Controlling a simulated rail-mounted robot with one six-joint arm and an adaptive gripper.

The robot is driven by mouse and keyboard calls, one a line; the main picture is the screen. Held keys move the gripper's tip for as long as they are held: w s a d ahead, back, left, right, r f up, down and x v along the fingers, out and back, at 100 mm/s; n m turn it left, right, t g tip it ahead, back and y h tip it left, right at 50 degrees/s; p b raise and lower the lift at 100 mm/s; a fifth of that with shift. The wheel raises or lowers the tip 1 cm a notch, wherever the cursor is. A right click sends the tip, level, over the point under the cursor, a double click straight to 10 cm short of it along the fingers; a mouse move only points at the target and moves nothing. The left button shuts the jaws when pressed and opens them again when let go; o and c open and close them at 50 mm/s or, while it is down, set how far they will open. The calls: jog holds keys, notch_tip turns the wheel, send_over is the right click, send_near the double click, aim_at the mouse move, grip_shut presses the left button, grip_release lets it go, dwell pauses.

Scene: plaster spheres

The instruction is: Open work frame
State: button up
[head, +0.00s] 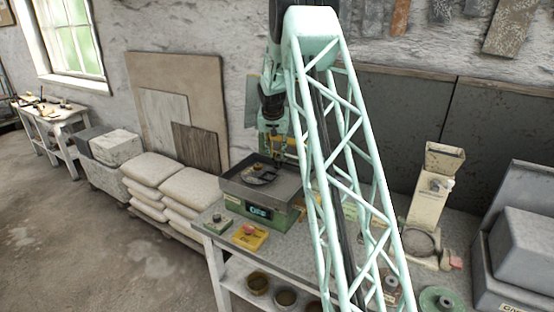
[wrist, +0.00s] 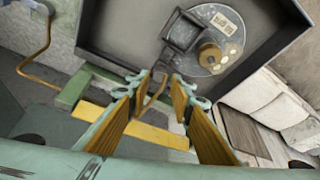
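The machine is a dark square tray (head: 235,184) on a green base (head: 280,217) with a small display. In the tray lies a pale round disc (wrist: 226,22) with a brass knob (wrist: 210,55). A small dark frame (wrist: 182,32), which looks like the work frame, stands beside the knob at the disc's edge. My gripper (wrist: 163,88) is open, its yellow-padded fingers apart near the tray's near edge. A thin brown bent piece (wrist: 153,97) shows between the fingertips; I cannot tell whether they touch it. In the head view my gripper (head: 281,158) is above the tray's back right.
Stacked sacks (head: 188,190) lie at the left. A cream hopper device (head: 430,200) and grey boxes (head: 520,240) stand at the right.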

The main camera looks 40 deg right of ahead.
aim_at(279, 161)
jog(key=shift+x, duration=2.35)
jog(key=shift+c, duration=0.7)
grip_shut()
jog(key=shift+s+d+f, duration=0.15)
jog(key=shift+s+f, duration=0.05)
jog(key=shift+s, duration=0.3)
jog(key=s+d+b, duration=0.3)
jog(key=s, duration=0.5)
jog(key=shift+s+r, duration=0.15)
jog(key=shift+s, duration=0.15)
